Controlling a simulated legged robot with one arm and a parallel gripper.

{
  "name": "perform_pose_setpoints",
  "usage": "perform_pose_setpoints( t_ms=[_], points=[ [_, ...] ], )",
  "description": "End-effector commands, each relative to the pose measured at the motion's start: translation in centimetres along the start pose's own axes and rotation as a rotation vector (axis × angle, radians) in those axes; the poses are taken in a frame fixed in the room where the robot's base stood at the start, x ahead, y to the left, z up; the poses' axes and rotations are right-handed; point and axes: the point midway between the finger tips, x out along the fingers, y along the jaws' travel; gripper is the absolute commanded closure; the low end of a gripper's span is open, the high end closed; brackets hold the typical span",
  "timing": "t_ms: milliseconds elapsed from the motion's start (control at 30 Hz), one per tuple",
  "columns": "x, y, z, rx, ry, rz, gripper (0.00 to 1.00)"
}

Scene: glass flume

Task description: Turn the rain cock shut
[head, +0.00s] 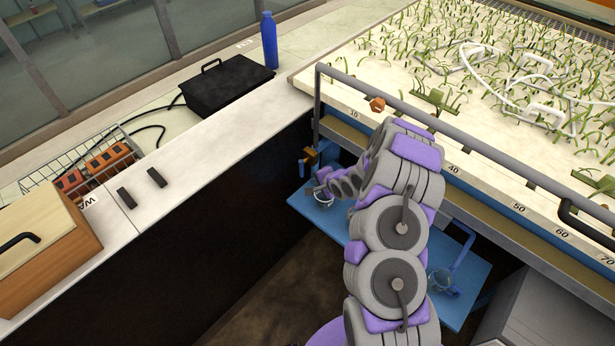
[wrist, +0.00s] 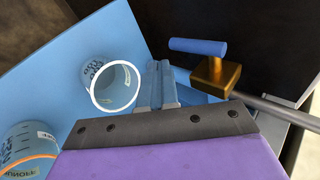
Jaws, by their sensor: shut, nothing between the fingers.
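The rain cock has a brass body (wrist: 216,75) and a blue lever handle (wrist: 198,47) in the wrist view. A grey pipe (wrist: 275,108) runs from the brass toward the right. In the head view the small brass cock (head: 310,156) sits below the left end of the flume rail. My gripper (wrist: 161,68) is shut and empty, to the left of the brass body and below the lever's left end in the wrist picture. It appears apart from the handle. In the head view my gripper (head: 318,191) is partly hidden, just below the cock.
A blue shelf (wrist: 60,70) lies under my gripper. A labelled clear beaker (wrist: 112,88) stands close left of the fingers, and an orange-banded one (wrist: 30,150) farther left. A grey rail (head: 440,125) runs above.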

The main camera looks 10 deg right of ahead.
Motion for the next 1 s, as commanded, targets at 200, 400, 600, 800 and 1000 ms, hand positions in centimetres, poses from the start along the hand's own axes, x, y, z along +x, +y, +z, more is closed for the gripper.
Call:
perform_pose_setpoints(
  t_ms=[200,400,600,800,1000],
  points=[
    [3.3,-1.3,0.1,-0.006,-0.001,-0.002,1.0],
    [4.3,-2.5,0.0,-0.004,0.0,-0.001,1.0],
    [4.5,-2.7,0.1,-0.001,0.0,0.0,1.0],
    [4.5,-2.7,0.0,-0.001,0.0,0.0,1.0],
    [4.7,-2.8,0.0,0.003,-0.004,-0.021,1.0]
  ],
)
